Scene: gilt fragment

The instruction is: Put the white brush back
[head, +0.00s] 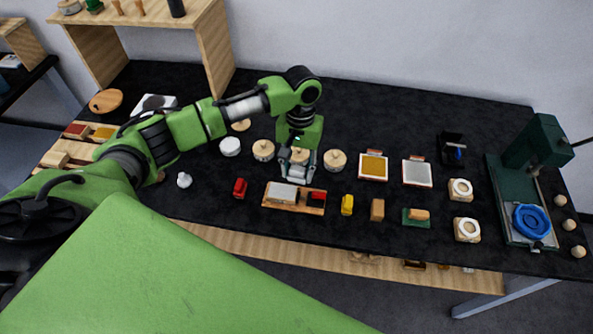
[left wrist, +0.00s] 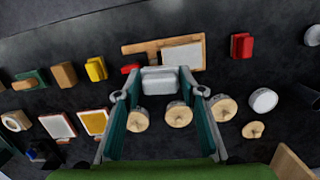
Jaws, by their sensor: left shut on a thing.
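The white brush (left wrist: 160,80), a pale block, is held between the two fingers of my left gripper (left wrist: 160,88) in the left wrist view. In the head view my left gripper (head: 297,170) points down behind the wooden tray (head: 270,203), and the held block is hard to make out. The tray carries a white slab (head: 283,194) and a red block (head: 317,196). In the left wrist view the held brush shows just in front of the tray (left wrist: 132,48); I cannot tell its height above the table. My right gripper is not in view.
Round wooden-topped pieces (head: 263,150) stand close around my gripper. A red block (head: 240,188) and a yellow block (head: 347,205) flank the tray. Framed pads (head: 373,167) and a green press (head: 537,142) are to the right.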

